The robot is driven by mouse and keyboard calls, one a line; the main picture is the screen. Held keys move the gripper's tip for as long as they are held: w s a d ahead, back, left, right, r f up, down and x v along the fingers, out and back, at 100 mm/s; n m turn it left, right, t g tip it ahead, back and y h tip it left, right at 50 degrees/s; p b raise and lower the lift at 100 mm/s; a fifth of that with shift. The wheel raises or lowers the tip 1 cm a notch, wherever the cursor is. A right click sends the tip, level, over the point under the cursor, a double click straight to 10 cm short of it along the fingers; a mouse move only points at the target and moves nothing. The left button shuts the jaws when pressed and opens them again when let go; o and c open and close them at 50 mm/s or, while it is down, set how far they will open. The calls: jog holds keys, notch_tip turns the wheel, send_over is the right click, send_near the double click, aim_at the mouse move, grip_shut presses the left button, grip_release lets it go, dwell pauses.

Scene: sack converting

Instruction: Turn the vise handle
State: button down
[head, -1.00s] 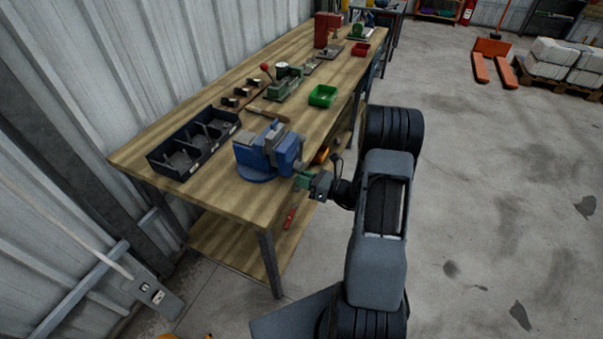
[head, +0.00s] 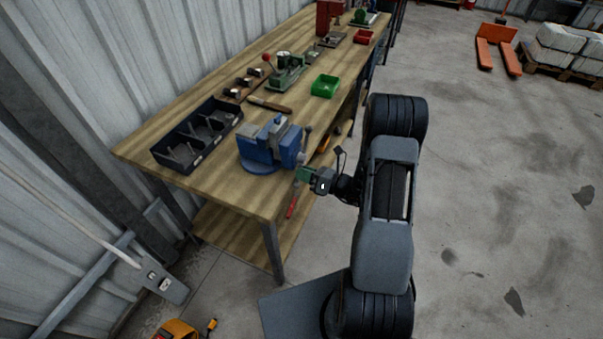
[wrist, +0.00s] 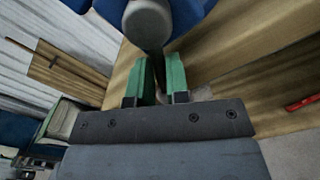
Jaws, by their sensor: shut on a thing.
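The blue vise (head: 257,152) is mounted at the near right corner of the wooden workbench. Its grey handle bar (head: 306,139) stands steeply at the vise's front, its upper end free. My gripper (head: 304,174) is at the lower part of the bar, just off the bench edge. In the wrist view, the green fingers (wrist: 160,80) stand close together, shut on the handle, with a narrow strip between them. The round grey screw end (wrist: 147,22) is just beyond the fingertips, with blue vise body (wrist: 185,14) behind it. The held part of the bar is mostly hidden.
On the bench (head: 225,185) are a black divided tray (head: 197,137), a green bin (head: 324,86) and a green machine (head: 288,70). A red tool (head: 292,204) shows below the bench edge. The floor at right is open; an orange pallet jack (head: 497,48) stands far off.

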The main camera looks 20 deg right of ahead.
jog(key=shift+s+f, duration=0.15)
jog(key=shift+f, duration=0.05)
jog(key=c, duration=1.1)
grip_release()
jog(key=shift+r, duration=0.1)
jog(key=shift+d, duration=0.1)
jog(key=b+v, duration=0.2)
jog(key=v, duration=1.1)
jog(key=shift+s+d, duration=0.25)
